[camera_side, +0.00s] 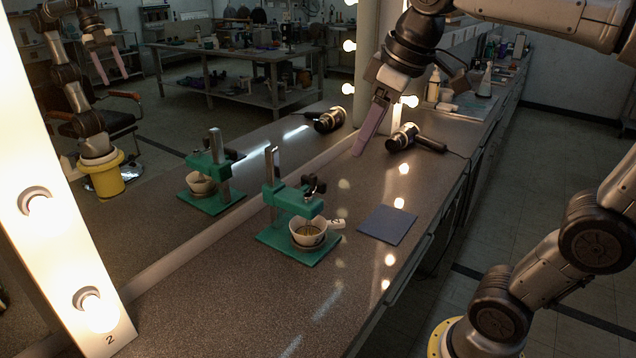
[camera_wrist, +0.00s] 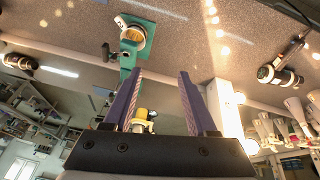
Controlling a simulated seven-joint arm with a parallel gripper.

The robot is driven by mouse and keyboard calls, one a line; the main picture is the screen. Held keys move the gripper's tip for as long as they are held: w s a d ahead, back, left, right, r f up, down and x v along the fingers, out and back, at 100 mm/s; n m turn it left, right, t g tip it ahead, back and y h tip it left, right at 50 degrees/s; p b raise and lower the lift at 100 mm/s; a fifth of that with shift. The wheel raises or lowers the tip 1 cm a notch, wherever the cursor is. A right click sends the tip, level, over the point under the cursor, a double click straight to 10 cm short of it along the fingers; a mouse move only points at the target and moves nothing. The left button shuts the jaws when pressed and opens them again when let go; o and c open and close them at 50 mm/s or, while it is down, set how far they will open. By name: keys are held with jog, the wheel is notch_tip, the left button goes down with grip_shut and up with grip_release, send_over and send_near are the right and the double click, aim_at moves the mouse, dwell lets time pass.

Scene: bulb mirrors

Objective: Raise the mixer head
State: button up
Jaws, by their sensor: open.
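The green mixer stand (camera_side: 272,238) is on the counter in the side view, with a metal column (camera_side: 271,160) at its back. Its green mixer head (camera_side: 298,202) sits low on the column, just above a white cup (camera_side: 308,238) with brownish contents. A dark knob (camera_side: 314,184) is on the head. In the wrist view, the cup (camera_wrist: 135,36) and the green head (camera_wrist: 128,60) show upside down at top centre. My gripper (camera_side: 359,150), with purple fingers, is above and behind the mixer, to its right. It is open and empty, and apart from the mixer (camera_wrist: 160,73).
A dark flat pad (camera_side: 387,224) lies right of the mixer. The mirror (camera_side: 150,215) on the left reflects the mixer and my arm. Bottles (camera_side: 434,85) stand farther back. The front counter is clear.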

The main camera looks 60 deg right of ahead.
jog(key=w+d+r+g, duration=0.15)
jog(key=w+d, duration=0.35)
jog(key=w, duration=0.5)
jog(key=m+g, duration=0.2)
jog(key=g, duration=0.1)
send_over(319, 180)
notch_tip(319, 180, down, 14)
jog(key=f, duration=0.1)
notch_tip(319, 180, down, 13)
grip_shut()
